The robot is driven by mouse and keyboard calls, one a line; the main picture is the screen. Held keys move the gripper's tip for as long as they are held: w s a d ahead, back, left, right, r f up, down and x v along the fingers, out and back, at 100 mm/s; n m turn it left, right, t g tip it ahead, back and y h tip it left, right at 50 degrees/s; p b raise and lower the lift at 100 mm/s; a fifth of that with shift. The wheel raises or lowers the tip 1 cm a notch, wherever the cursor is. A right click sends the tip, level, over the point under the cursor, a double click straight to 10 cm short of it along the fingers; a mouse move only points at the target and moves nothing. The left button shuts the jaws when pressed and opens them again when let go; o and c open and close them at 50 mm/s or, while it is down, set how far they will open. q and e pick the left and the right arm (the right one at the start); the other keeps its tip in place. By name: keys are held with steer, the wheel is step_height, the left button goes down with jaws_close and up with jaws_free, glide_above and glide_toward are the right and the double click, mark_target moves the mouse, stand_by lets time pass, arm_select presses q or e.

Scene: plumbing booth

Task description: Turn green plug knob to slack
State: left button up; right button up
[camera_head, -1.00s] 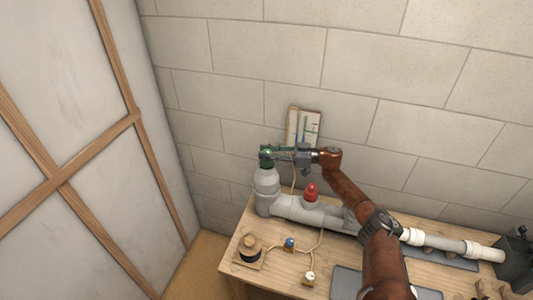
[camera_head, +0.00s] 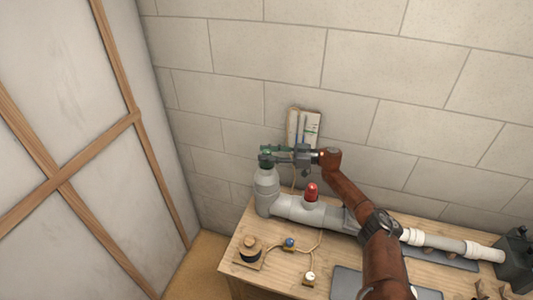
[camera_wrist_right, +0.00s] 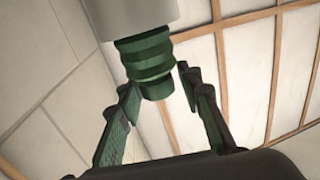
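The green plug knob (camera_head: 265,162) sits on top of the upright grey pipe end (camera_head: 266,184) at the left end of the pipe run. In the right wrist view the ridged green knob (camera_wrist_right: 150,62) sticks out of the grey pipe end at the top. My right gripper (camera_head: 270,154) reaches in from the right at the knob's height. In the wrist view its two green fingers (camera_wrist_right: 158,82) are spread, one on each side of the knob's end, with a visible gap to it. Whether either touches is hard to tell. My left gripper is not in view.
A red plug (camera_head: 311,192) stands on the pipe just right of the upright end. A dark spool (camera_head: 249,250), a blue piece (camera_head: 290,243) and a white piece (camera_head: 309,277) lie with cord on the wooden bench (camera_head: 277,270). A small panel (camera_head: 303,127) hangs on the wall behind the gripper.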

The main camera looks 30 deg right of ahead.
steer(key=shift+o, duration=1.1)
steer(key=shift+r, duration=0.1)
steer(key=shift+d, duration=0.1)
steer(key=v, duration=1.2)
steer(key=shift+s, duration=0.1)
